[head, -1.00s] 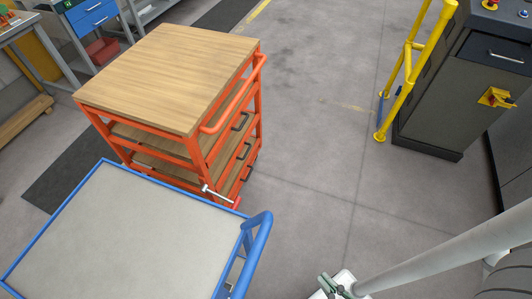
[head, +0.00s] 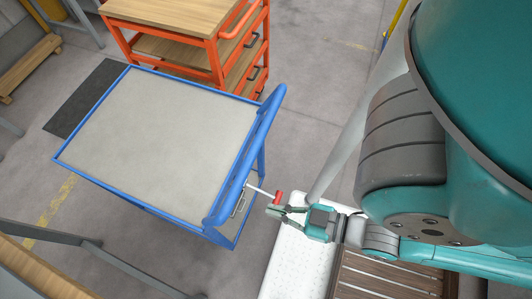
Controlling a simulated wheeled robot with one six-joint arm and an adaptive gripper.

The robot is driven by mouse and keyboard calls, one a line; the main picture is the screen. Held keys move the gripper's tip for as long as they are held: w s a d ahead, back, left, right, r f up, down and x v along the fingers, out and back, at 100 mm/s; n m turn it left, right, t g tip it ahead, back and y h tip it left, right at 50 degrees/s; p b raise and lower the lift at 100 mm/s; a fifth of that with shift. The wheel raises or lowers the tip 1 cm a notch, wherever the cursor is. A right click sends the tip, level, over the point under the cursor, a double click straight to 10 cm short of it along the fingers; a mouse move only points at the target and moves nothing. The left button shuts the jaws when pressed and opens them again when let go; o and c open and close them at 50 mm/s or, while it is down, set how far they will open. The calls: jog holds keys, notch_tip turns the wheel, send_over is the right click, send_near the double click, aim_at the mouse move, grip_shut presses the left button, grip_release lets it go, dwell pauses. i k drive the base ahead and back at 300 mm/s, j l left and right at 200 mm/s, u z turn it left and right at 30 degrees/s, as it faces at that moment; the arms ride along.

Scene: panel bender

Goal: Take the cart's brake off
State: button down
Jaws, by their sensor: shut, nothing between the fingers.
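The blue cart (head: 140,72) stands left of centre, with a flat grey top and a blue push handle (head: 245,150) at its right end. Below the handle, a thin pale rod (head: 258,189) with a red grip (head: 278,197) sticks out to the right; it looks like a brake lever. My gripper (head: 273,211) is at the red grip's lower side, very close to it. Its fingers look closed together with nothing held. I cannot tell whether they touch the grip. The cart's wheels are hidden from this view.
An orange cart (head: 232,62) with wooden shelves stands just behind the blue one. A dark mat (head: 85,98) lies on the floor at left. A grey bar and a wooden surface (head: 40,275) fill the lower left corner. Floor beyond the handle is open.

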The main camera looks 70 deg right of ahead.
aim_at(277, 198)
jog(key=k+l+u, duration=0.1)
jog(key=l+u, duration=0.25)
jog(key=k+l+u, duration=0.2)
jog(key=l+u, duration=0.15)
jog(key=l, duration=0.2)
jog(key=k+l+u, duration=0.2)
jog(key=l+u, duration=0.15)
jog(key=k+l+u, duration=0.3)
jog(key=k+l, duration=0.7)
jog(key=l, duration=0.2)
jog(key=j+u, duration=0.15)
jog(key=i+j+u, duration=0.15)
jog(key=j, duration=0.2)
